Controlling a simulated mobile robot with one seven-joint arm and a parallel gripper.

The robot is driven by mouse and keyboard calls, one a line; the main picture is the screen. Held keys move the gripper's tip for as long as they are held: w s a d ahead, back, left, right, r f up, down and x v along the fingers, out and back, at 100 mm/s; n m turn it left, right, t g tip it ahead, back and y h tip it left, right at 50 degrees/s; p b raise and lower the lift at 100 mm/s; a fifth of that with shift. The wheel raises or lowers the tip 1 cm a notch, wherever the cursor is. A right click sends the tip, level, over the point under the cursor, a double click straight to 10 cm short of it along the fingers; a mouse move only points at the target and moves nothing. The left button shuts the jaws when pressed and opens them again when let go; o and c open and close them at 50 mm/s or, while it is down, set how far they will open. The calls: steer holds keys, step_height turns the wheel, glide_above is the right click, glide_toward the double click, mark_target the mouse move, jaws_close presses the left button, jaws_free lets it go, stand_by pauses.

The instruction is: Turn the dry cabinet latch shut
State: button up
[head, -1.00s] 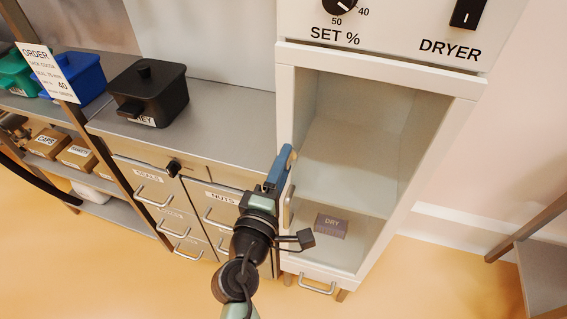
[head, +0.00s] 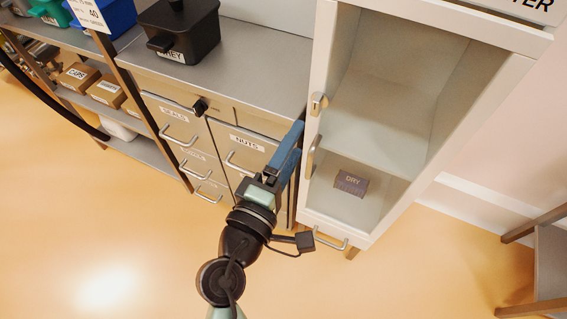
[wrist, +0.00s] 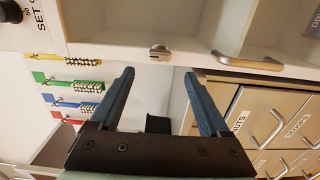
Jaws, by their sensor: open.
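The dry cabinet (head: 324,60) is white with a clear-looking front, and its door appears to lie against the frame. The small silver latch (head: 318,104) sits on the left edge of the front, above the bar handle (head: 313,157). My gripper (head: 291,152) is left of the cabinet front, lower than the latch in the head view. In the wrist view the latch (wrist: 160,52) shows beyond the gap between my blue fingertips (wrist: 160,75). The fingers are spread and empty, apart from the latch. The exact turn of the latch is too small to tell.
A brown DRY box (head: 351,183) lies inside the cabinet. Left of it stands a drawer unit (head: 225,106) with projecting handles and a black lidded bin (head: 180,32) on top. A wooden stand (head: 545,258) is at the right. The floor in front is clear.

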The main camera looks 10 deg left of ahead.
steer(key=v, duration=0.3)
steer(key=shift+s+a, duration=0.1)
steer(key=shift+s, duration=0.25)
steer(key=w+d+r+m+t+p, duration=0.1)
steer(key=w+r+m+p, duration=0.15)
steer(key=r, duration=0.75)
steer(key=w+d+r+m+t+y+p, duration=0.15)
steer(key=r+m, duration=0.25)
steer(key=r, duration=0.6)
steer(key=w+d+r+m+t+p, duration=0.1)
steer(key=w+r+m+t+p, duration=0.2)
steer(key=r, duration=0.7)
steer(key=s+r+m+t+y+p, duration=0.1)
steer(key=s+r, duration=0.3)
steer(key=r, duration=0.8)
steer(key=s+r+m+t+y+p, duration=0.1)
steer(key=s+r+m+t+y, duration=0.2)
steer(key=r, duration=1)
steer(key=shift+s+d+m+t, duration=0.2)
steer(key=shift+s+m+t, duration=0.2)
steer(key=shift+s, duration=0.75)
